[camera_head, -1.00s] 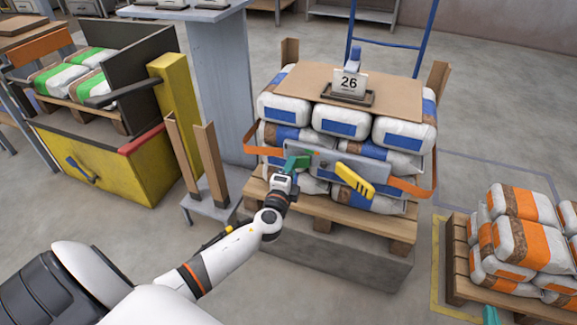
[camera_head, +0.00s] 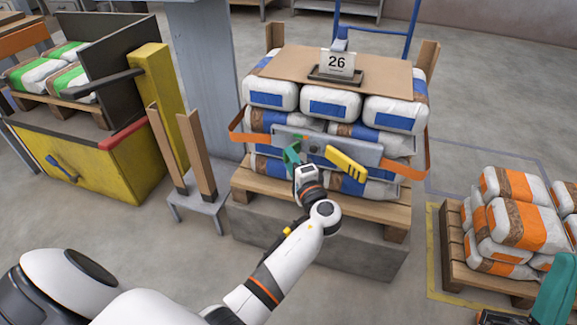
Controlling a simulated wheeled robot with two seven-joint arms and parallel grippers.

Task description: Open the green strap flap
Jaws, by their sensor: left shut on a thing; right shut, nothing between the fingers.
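A grey tensioner plate (camera_head: 318,147) with a yellow handle (camera_head: 346,166) sits on the orange strap across the front of the stacked bags. A small green flap (camera_head: 297,137) shows at the plate's upper left, beside a red spot. My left gripper (camera_head: 291,153), with teal fingers, is at the plate's left end, just below this green part. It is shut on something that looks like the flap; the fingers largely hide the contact. My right gripper (camera_head: 556,288) is shut and empty at the lower right edge, partly cut off, well away from the plate.
The strapped bags stand on a wooden pallet (camera_head: 318,205) on a grey block, topped by cardboard and a "26" sign (camera_head: 337,63). A pallet of orange-marked bags (camera_head: 525,220) is at right.

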